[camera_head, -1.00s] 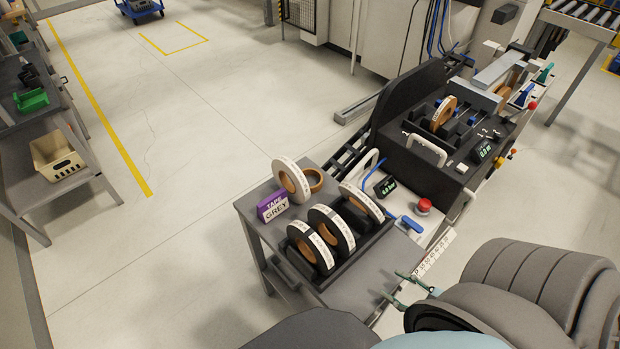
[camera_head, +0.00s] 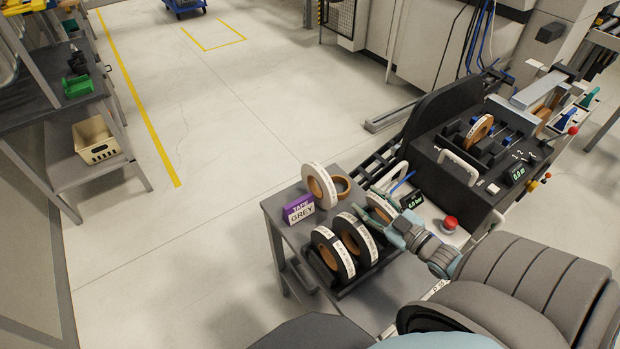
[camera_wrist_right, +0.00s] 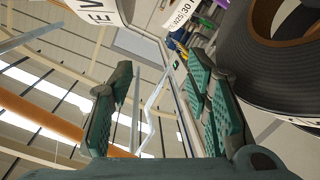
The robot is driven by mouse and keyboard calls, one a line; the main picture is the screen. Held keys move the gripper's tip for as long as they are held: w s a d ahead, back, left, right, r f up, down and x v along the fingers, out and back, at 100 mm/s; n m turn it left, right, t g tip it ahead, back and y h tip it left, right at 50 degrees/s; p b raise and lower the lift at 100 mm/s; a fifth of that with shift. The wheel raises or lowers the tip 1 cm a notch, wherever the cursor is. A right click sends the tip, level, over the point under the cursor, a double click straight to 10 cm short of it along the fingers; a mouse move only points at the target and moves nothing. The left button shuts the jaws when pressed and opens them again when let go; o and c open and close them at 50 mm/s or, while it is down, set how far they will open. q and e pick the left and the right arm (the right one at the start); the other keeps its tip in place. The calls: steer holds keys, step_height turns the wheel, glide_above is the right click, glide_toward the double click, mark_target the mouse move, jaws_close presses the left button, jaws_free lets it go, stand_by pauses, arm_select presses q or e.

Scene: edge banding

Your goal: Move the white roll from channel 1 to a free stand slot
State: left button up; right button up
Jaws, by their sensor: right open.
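A white-edged roll (camera_head: 478,131) with a brown core stands upright in a channel of the dark machine (camera_head: 452,125); I cannot tell its channel number. My right gripper (camera_head: 363,202) is open, at the right end of the stand (camera_head: 372,270), beside a white roll (camera_head: 380,207) that its fingers partly cover. Two dark rolls (camera_head: 332,252) (camera_head: 356,238) with white labels stand in the stand, to the gripper's lower left. In the right wrist view the open fingers (camera_wrist_right: 158,62) hold nothing, and a dark roll (camera_wrist_right: 285,60) fills the upper right. My left gripper is out of view.
Another white roll (camera_head: 319,186) stands on the table's back part, with a brown ring (camera_head: 342,187) beside it and a purple-and-white "TAPE GREY" box (camera_head: 298,209). A red button (camera_head: 450,223) and a white handle (camera_head: 458,166) are at the machine's near side.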

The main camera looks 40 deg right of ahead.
mark_target(323, 172)
steer(key=w+f+m+b, duration=0.1)
steer(key=w+m+b, duration=0.1)
steer(key=w+b, duration=0.1)
steer(key=w+a+f+m+g+b, duration=0.1)
steer(key=w+m+b, duration=0.1)
steer(key=w, duration=0.4)
steer(key=w+a+f+m+h+b, duration=0.1)
steer(key=w+m+b, duration=0.1)
steer(key=w+b, duration=0.1)
steer(key=shift+w+a+f+b, duration=0.1)
steer(key=shift+w+b, duration=0.05)
steer(key=shift+w, duration=0.25)
steer(key=shift+w+a+f+b, duration=0.1)
steer(key=shift+w+b, duration=0.05)
steer(key=shift+w, duration=0.2)
steer(key=shift+w+r+b, duration=0.15)
steer(key=shift+w+b, duration=0.4)
steer(key=w+b, duration=0.1)
steer(key=b, duration=0.1)
steer(key=w+b, duration=0.2)
steer(key=w+f+b, duration=0.1)
steer(key=b, duration=0.1)
steer(key=shift+w+d+b, duration=0.15)
steer(key=shift+d+b, duration=0.2)
steer(key=shift+b, duration=0.05)
steer(key=shift+w+r+g, duration=0.15)
steer(key=shift+w+g, duration=0.1)
steer(key=shift+g, duration=0.05)
steer(key=shift+r, duration=0.3)
jaws_close()
